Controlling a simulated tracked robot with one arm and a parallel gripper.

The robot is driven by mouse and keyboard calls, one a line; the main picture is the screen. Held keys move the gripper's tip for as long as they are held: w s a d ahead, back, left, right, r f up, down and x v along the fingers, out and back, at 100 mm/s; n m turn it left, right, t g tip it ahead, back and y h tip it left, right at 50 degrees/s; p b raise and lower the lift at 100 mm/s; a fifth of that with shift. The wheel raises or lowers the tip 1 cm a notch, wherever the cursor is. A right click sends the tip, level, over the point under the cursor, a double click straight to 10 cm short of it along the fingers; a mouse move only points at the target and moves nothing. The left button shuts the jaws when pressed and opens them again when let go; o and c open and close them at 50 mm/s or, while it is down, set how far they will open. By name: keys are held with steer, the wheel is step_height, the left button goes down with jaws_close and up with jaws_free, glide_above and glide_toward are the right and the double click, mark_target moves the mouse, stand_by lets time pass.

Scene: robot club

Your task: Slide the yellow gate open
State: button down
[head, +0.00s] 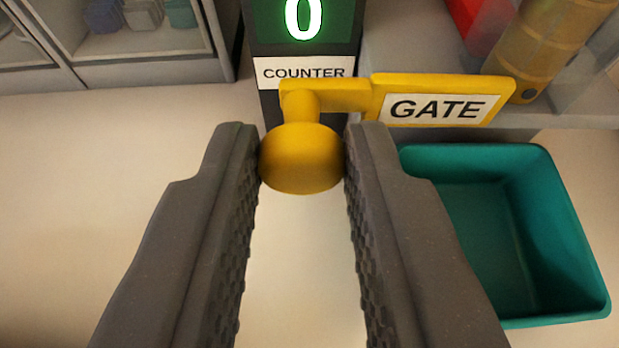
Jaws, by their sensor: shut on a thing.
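The yellow gate (362,96) is a flat bar with a white label reading GATE, in the upper middle of the head view. A round yellow knob (301,160) sticks out from its left end toward me. My gripper (302,158) is shut on this knob, one dark ridged finger on each side of it. Behind the gate, at upper right, is a clear tube (562,40) with something yellowish-brown in it. The gate's plate stands in front of the lower part of this area.
A dark counter post (303,72) behind the knob shows a green display (303,20) reading 0. An empty teal bin (575,240) stands at lower right, below the gate. A grey cabinet (150,72) with containers inside is at upper left. The pale surface at left is clear.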

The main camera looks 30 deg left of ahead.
steer(key=shift+s+a+r, duration=0.1)
steer(key=shift+a, duration=0.05)
steer(key=c, duration=1.3)
jaws_free()
steer(key=shift+o, duration=0.2)
steer(key=shift+s, duration=0.1)
steer(key=v, duration=1.3)
steer(key=shift+s, duration=0.15)
steer(key=shift+r, duration=0.1)
steer(key=w+d+r+m+t+h, duration=0.1)
steer(key=w+d+r+m+h, duration=0.15)
steer(key=d+r, duration=0.7)
steer(key=w+d+r+m+t+h, duration=0.1)
steer(key=d+r+h, duration=0.35)
steer(key=r, duration=0.75)
steer(key=s+d+r+m+t, duration=0.1)
steer(key=s+r, duration=0.5)
steer(key=r, duration=0.6)
steer(key=s+d+r+m+t, duration=0.1)
steer(key=s+r, duration=0.4)
steer(key=r, duration=0.7)
steer(key=shift+s+d+m+h, duration=0.25)
steer(key=shift+s+m+h, duration=0.1)
steer(key=shift+m, duration=0.3)
